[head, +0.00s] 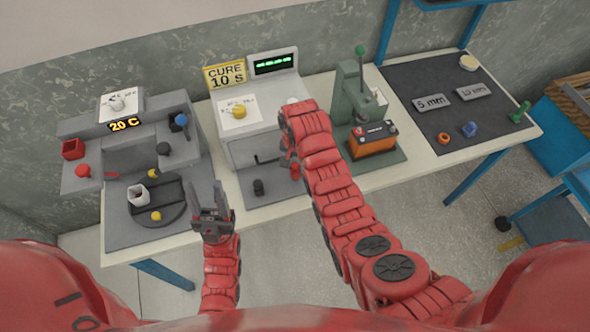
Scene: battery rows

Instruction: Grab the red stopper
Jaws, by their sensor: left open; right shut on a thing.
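A small red piece (294,170), which looks like the red stopper, shows at the tip of my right gripper (291,158), in front of the grey cure machine (258,148). My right gripper is shut on it; the arm's wrist hides much of the jaws. A red knob (82,171) and a red block (73,149) are on the left grey machine (135,145). My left gripper (209,197) is open and empty, above the table's front edge, right of the round dark plate (172,207).
A small black piece (258,187) stands on the mat before the cure machine. A green press (350,100) with an orange battery (372,142) stands to the right. A dark mat (455,130) lies at far right.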

